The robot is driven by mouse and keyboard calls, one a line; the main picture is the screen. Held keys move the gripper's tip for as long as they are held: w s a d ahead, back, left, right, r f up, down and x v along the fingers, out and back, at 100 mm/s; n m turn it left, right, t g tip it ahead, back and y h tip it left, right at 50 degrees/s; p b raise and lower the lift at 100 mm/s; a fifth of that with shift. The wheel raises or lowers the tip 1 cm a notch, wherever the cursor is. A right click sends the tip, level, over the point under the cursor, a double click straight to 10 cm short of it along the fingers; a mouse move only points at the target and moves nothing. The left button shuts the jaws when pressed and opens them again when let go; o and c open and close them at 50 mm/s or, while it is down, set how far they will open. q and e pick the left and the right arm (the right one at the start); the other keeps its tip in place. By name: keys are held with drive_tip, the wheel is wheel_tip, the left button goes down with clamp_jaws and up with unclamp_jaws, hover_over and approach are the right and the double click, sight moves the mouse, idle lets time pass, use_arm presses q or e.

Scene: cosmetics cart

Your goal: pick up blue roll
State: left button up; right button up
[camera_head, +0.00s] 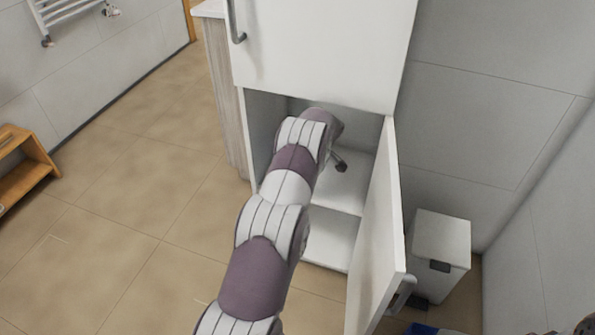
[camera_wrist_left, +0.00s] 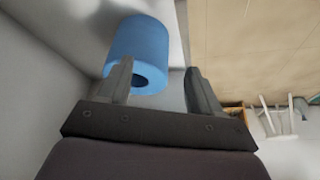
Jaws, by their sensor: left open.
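The blue roll (camera_wrist_left: 140,42) shows in the left wrist view, a thick blue cylinder with its round hollow end facing the camera. It lies against a pale wall or shelf surface. My left gripper (camera_wrist_left: 158,68) is open, with one finger overlapping the roll's lower left in the picture and the other off to its right. The roll is not held, and I cannot tell whether a finger touches it. In the head view my left arm reaches into the open white cabinet (camera_head: 331,240); the roll is not seen there and the gripper is mostly hidden. My right gripper is not in view.
The cabinet's lower door (camera_head: 377,245) stands open to the right of my arm. A white bin (camera_head: 440,240) stands beyond it by the wall. A wooden shelf unit (camera_head: 22,165) is at the far left. The tiled floor (camera_head: 130,230) between is clear.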

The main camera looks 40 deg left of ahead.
use_arm(q)
drive_tip(key=a, duration=0.2)
drive_tip(key=a+b, duration=0.1)
drive_tip(key=a, duration=0.1)
drive_tip(key=shift+w+a+f, duration=0.1)
drive_tip(key=shift+w+f, duration=0.05)
drive_tip(key=shift+w, duration=0.15)
drive_tip(key=x, duration=0.1)
drive_tip(key=b+x, duration=0.1)
drive_tip(key=x, duration=0.1)
drive_tip(key=shift+a, duration=0.3)
clamp_jaws()
